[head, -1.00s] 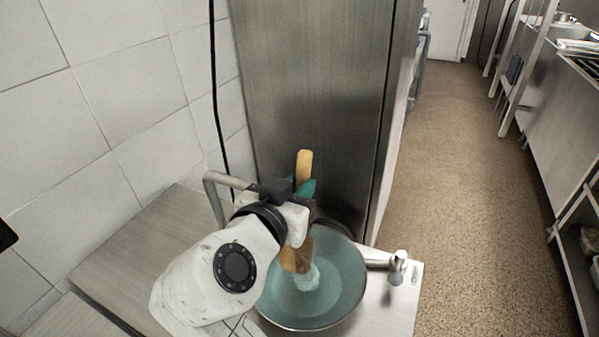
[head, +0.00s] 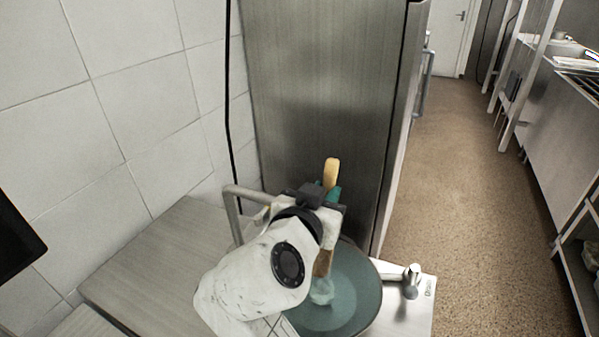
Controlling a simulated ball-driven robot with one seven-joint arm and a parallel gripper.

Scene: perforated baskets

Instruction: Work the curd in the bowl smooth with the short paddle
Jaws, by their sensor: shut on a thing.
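The short paddle (head: 331,173) has a light wooden handle end that sticks up above my gripper (head: 326,197). My gripper is shut on the paddle, which stands nearly upright. Its browner lower part (head: 323,262) reaches down into the teal bowl (head: 362,292). The pale blue-green curd (head: 321,292) is a small lump in the bowl, right at the paddle's lower end. They look in contact, but the very tip cannot be made out. My arm hides the bowl's left side.
The bowl stands on a metal top with a tap-like fitting (head: 411,282) to its right. A tall steel cabinet (head: 320,100) rises close behind. A bent metal rail (head: 232,212) and a grey worktop (head: 150,255) lie left. The floor (head: 465,190) at right is clear.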

